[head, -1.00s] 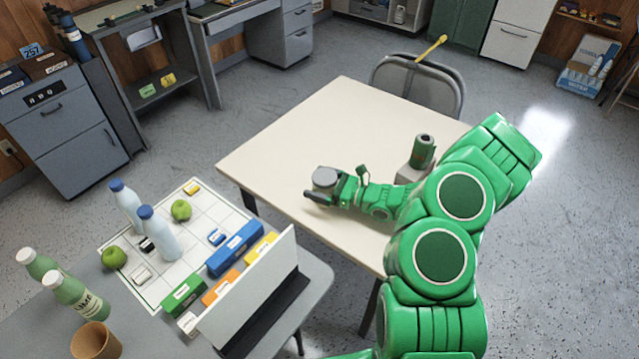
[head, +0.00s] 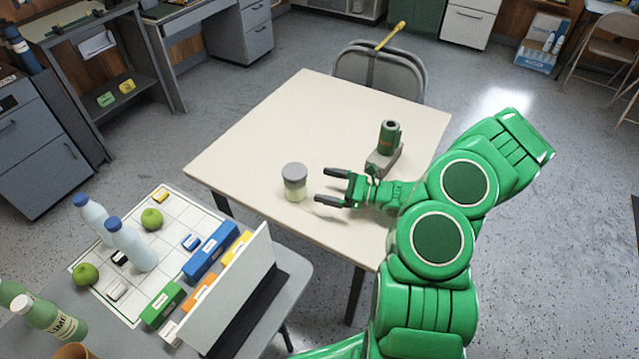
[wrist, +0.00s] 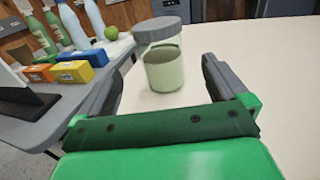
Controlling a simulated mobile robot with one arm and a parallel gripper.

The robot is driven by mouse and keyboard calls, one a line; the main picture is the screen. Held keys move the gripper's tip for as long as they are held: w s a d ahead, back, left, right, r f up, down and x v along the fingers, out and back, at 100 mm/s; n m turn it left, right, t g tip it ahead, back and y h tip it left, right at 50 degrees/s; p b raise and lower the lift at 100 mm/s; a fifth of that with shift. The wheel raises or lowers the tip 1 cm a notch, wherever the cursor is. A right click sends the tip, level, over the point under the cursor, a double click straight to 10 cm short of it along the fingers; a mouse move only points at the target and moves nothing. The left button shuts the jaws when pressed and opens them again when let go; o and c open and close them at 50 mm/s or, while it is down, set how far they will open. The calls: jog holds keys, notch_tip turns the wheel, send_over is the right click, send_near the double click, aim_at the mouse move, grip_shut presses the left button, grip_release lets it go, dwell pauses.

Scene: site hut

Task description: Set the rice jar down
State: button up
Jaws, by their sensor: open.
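The rice jar (head: 295,184) is a clear jar with pale contents and a grey lid. It stands upright on the cream table (head: 300,120), near the table's front edge. My gripper (head: 324,186) is open and empty, just to the right of the jar and apart from it. In the wrist view the jar (wrist: 164,70) stands ahead, beyond the open fingers (wrist: 157,88). Its lid and front show plainly there.
A green and grey tool (head: 386,148) stands on the table behind my gripper. A folding chair (head: 380,72) is at the far side. At left, a grey table (head: 285,285) carries bottles, apples, boxes and an upright panel (head: 235,290). The table's left and back are clear.

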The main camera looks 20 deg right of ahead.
jog(key=shift+s+a+r, duration=0.1)
jog(key=shift+r, duration=0.25)
jog(key=s+a+r+n+g+h, duration=0.1)
jog(key=s+a+r+n+g, duration=0.65)
jog(key=r, duration=0.25)
jog(key=s+a+r+n+g+h, duration=0.2)
jog(key=s+a+r+n+g, duration=0.4)
jog(key=s+a+r+n, duration=0.3)
jog(key=s+d+r+n+t+h, duration=0.1)
jog(key=s+d+r+n+h, duration=0.1)
jog(key=s+d+h, duration=0.2)
jog(key=s+d+r+n+h, duration=0.3)
jog(key=s+d+h, duration=0.1)
jog(key=s, duration=0.5)
jog(key=s+d+r+n+t+h, duration=0.1)
jog(key=s+d+r+n+h, duration=0.1)
jog(key=s, duration=0.5)
jog(key=d+r+h, duration=0.1)
jog(key=d+h, duration=0.1)
jog(key=shift+d+r+t+h, duration=0.2)
jog(key=shift+r+t+h, duration=0.05)
jog(key=shift+t+h, duration=0.1)
jog(key=shift+n, duration=0.25)
